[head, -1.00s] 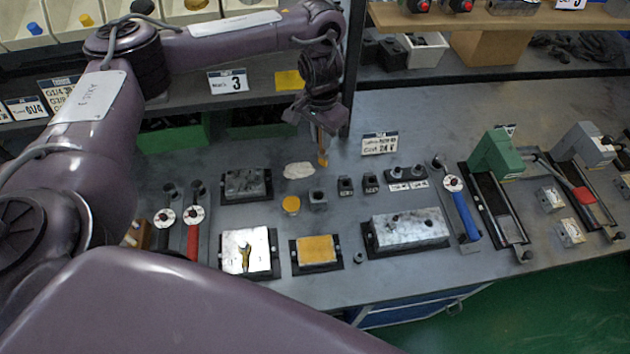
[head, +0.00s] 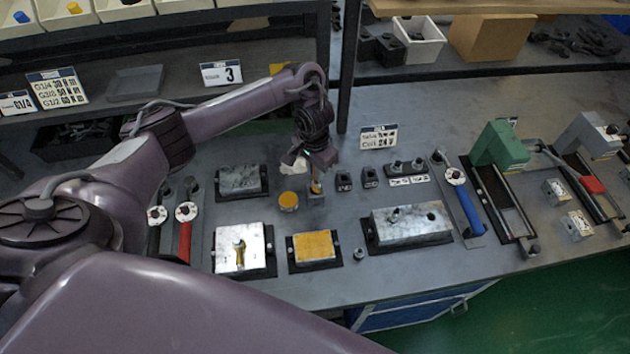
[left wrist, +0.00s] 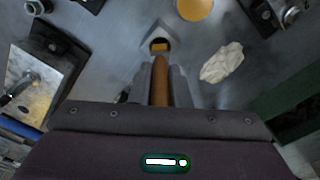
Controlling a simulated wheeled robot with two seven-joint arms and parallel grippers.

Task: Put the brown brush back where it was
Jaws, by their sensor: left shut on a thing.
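My left gripper (head: 314,166) is shut on the brown brush (head: 316,187) and holds it roughly upright, lower end down. In the left wrist view the brush's brown handle (left wrist: 160,82) sticks out from between the fingers. Its lower end is at the opening of a small grey holder block (left wrist: 157,33), with a yellowish patch showing in the opening. In the head view this holder (head: 316,200) stands right below the gripper. How deep the brush sits in it I cannot tell. My right gripper is not in view.
A yellow-topped round tin (head: 288,201) stands close left of the holder, and small dark blocks (head: 343,181) stand close right. A crumpled white cloth (left wrist: 222,63) lies near the tin. A yellow-topped plate (head: 314,246) and metal valve blocks (head: 411,223) are nearer the front.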

